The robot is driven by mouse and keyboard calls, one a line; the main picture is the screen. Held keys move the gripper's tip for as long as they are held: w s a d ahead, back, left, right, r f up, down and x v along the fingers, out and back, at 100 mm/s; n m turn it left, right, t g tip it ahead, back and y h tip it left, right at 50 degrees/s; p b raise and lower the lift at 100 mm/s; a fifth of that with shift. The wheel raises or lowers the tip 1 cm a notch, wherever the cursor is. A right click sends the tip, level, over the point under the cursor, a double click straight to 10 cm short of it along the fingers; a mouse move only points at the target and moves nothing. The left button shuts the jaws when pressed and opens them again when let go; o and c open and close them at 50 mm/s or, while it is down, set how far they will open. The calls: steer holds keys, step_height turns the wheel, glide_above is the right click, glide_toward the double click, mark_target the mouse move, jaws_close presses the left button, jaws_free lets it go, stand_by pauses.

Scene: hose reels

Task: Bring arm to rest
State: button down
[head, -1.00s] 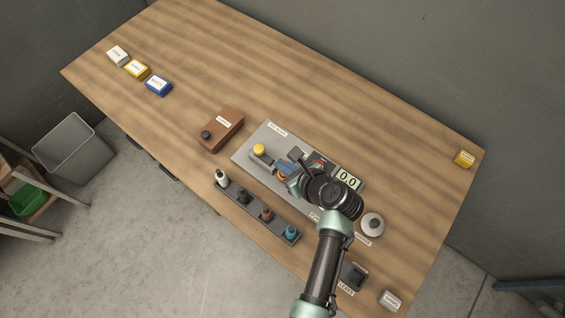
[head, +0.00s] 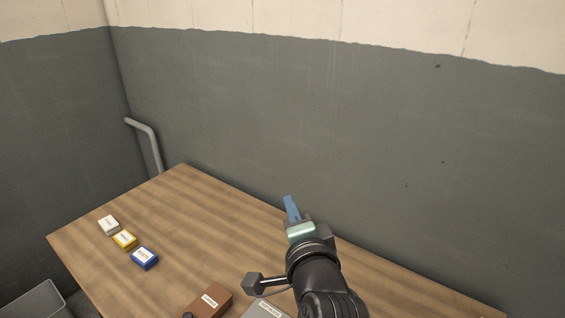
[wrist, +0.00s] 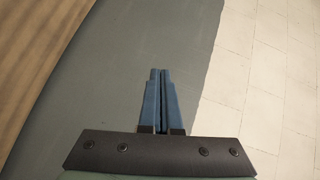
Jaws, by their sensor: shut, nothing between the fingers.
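My gripper (head: 291,208) is raised in front of the grey wall, above the far part of the table in the head view. Its blue fingers are together and hold nothing. In the wrist view the shut fingers (wrist: 159,100) point at the wall, with the wooden table edge at the left. My dark arm comes up from the bottom of the head view and hides part of the table.
On the wooden table (head: 190,222) lie a white box (head: 108,225), a yellow box (head: 124,240) and a blue box (head: 145,258). A brown box (head: 208,300) and a grey panel (head: 268,310) show at the bottom edge. A pipe (head: 150,140) runs along the wall.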

steer(key=s+a+r+n+t+h+b, duration=0.1)
steer(key=s+r+n+t+b, duration=0.2)
steer(key=r, duration=0.7)
steer(key=s+r+n+t, duration=0.3)
steer(key=s+r+n, duration=0.15)
steer(key=r, duration=0.45)
steer(key=s+r+n+t+h+b, duration=0.1)
steer(key=s+r+n+t, duration=0.4)
steer(key=s+r, duration=0.6)
steer(key=shift+a+r+n+h+b, duration=0.25)
steer(key=shift+r+n+h+b, duration=0.1)
steer(key=shift+n+b, duration=0.2)
steer(key=shift+s, duration=0.1)
